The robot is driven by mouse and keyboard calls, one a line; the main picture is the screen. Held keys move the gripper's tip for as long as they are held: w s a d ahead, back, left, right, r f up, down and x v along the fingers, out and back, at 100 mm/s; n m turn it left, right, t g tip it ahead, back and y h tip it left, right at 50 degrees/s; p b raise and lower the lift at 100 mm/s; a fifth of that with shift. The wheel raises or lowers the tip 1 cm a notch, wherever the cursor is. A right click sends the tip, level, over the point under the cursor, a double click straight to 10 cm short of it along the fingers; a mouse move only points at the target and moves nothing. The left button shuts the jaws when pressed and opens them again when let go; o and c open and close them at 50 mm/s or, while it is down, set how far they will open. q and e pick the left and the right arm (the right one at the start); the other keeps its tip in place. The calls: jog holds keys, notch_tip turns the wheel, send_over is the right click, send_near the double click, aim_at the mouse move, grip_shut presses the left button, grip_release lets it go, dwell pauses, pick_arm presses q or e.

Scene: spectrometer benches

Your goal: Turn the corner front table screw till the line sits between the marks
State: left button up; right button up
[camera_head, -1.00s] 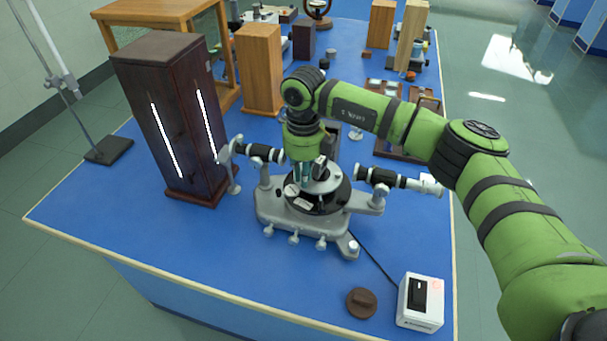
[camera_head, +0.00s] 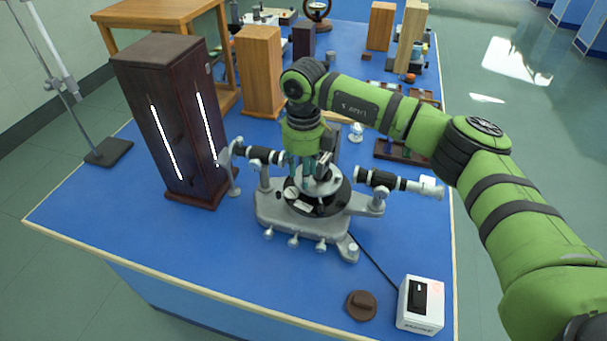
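The spectrometer (camera_head: 300,212) stands on the blue bench, with a telescope tube (camera_head: 392,182) on its right and a collimator tube (camera_head: 260,154) on its left. Its round dark table (camera_head: 335,197) is in the middle. My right gripper (camera_head: 307,178) points down over that table, among the small parts on top. Its fingers are small and partly covered by the wrist, so I cannot tell whether they are open or shut on a screw. The table screws, the line and the marks are too small or hidden to make out. My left gripper is not in view.
A dark lamp housing (camera_head: 165,120) with bright slits stands close on the left. A white switch box (camera_head: 420,304) and a brown round piece (camera_head: 361,305) lie at the front right, with a cable to the spectrometer. The front left of the bench is clear.

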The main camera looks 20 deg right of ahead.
notch_tip(320, 180, up, 10)
jog(key=shift+r, duration=0.15)
dwell(0.5)
